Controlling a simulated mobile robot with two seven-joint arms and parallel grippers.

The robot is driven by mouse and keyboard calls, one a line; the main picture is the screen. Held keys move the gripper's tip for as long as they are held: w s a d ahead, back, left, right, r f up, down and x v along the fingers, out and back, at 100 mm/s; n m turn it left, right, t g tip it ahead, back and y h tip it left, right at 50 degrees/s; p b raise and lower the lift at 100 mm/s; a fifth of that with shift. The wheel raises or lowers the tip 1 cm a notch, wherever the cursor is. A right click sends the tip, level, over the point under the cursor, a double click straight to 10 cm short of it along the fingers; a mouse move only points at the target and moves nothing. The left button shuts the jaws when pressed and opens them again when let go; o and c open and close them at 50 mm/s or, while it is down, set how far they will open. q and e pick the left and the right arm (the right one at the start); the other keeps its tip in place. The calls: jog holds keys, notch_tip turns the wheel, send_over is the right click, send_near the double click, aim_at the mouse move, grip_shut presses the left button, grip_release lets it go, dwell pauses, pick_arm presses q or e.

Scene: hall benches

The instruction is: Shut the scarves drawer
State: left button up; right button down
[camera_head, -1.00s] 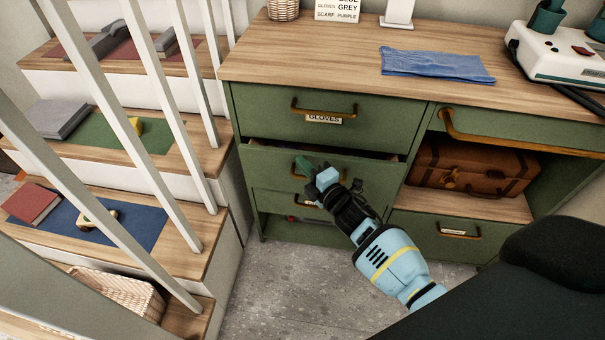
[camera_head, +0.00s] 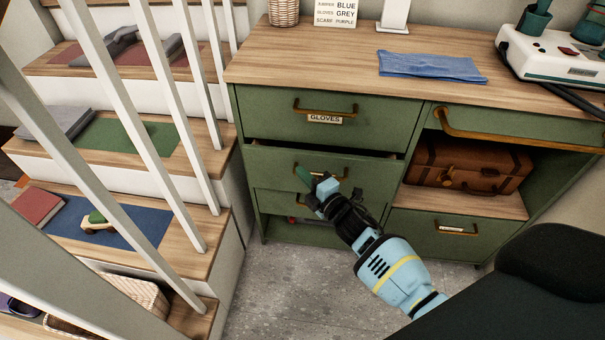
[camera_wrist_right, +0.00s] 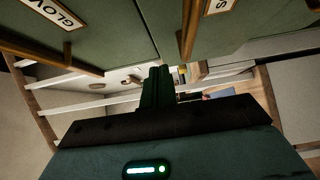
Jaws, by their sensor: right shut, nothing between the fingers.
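The green drawer (camera_head: 273,164) below the gloves drawer stands slightly out, with a dark gap along its top edge. I take it for the scarves drawer; its label is hidden behind my gripper in the head view. It has a brass handle (camera_head: 298,167). My right gripper (camera_head: 304,175) is shut and empty, its green fingers at the drawer's front by the handle. I cannot tell whether they touch it. My left gripper is out of view.
The gloves drawer (camera_head: 265,115) above is shut. An open shelf with a brown suitcase (camera_head: 468,168) is to the right. White railings (camera_head: 130,110) and stairs stand close on the left. Bare floor (camera_head: 300,290) lies in front.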

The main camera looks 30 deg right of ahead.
jog(key=s+d+p, duration=0.1)
jog(key=s+d, duration=0.1)
jog(key=s, duration=0.8)
jog(key=s+d+p, duration=0.3)
jog(key=s+d, duration=0.1)
jog(key=d, duration=0.3)
send_near(329, 158)
jog(key=w+a, duration=0.2)
jog(key=w, duration=0.2)
jog(key=shift+w+d+f+b, duration=0.1)
jog(key=shift+w+d+b, duration=0.15)
jog(key=shift+w, duration=0.2)
jog(key=shift+w+d+b, duration=0.1)
jog(key=shift+w+b, duration=0.15)
jog(key=shift+w, duration=0.2)
